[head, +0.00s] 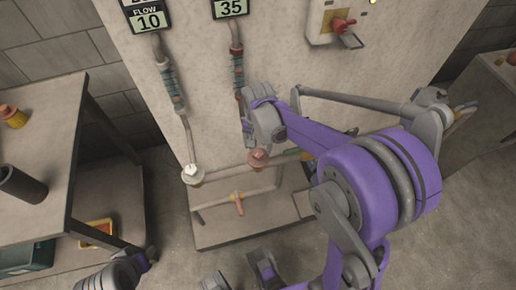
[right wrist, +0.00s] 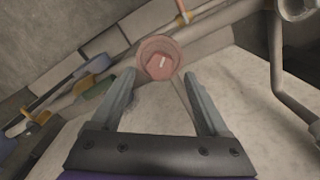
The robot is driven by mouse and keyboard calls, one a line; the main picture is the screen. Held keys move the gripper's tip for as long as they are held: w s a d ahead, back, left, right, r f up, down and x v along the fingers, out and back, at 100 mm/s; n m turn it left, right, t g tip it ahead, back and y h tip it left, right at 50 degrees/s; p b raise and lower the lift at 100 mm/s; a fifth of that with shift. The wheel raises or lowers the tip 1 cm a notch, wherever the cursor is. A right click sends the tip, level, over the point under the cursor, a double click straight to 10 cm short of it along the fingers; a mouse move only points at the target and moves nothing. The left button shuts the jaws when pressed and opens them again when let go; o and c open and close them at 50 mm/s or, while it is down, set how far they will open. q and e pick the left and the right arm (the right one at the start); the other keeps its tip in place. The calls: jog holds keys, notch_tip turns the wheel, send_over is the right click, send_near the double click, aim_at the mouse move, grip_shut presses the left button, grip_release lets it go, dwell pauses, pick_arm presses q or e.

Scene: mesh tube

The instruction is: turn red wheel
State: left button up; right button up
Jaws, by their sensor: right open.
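The red wheel (head: 258,159) is a small round pinkish-red knob on the pipework below the second hose in the head view. In the right wrist view the red wheel (right wrist: 158,60) faces the camera, with a red raised hub and a pale mark. My right gripper (right wrist: 159,75) is open, its two grey fingers apart with the wheel just beyond and between their tips; no contact is visible. In the head view the right gripper (head: 246,134) is just above the wheel, partly hidden by its wrist. Part of my left arm (head: 125,272) shows at the bottom left; its jaws are unclear.
A white wheel (head: 193,174) sits left of the red one, and an orange-handled valve (head: 238,205) is below. The upright panel (head: 205,75) carries hoses, displays and a red switch (head: 342,25). A table (head: 45,130) with a black cylinder (head: 22,185) stands left.

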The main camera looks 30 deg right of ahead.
aim_at(258, 154)
notch_tip(258, 154, up, 7)
jog(key=p, duration=0.1)
jog(key=shift+r, duration=0.15)
dwell(0.3)
jog(key=s+a+r+n+t+p, duration=0.2)
jog(key=s+a+r+n+p, duration=0.1)
jog(key=s, duration=0.4)
jog(key=s+a+r+n+t+p, duration=0.3)
jog(key=s+r+n+p, duration=0.2)
jog(key=s+r+n, duration=0.1)
jog(key=shift+s+a+p, duration=0.2)
jog(key=shift+s+p, duration=0.1)
jog(key=shift+s, duration=0.45)
dwell(4.2)
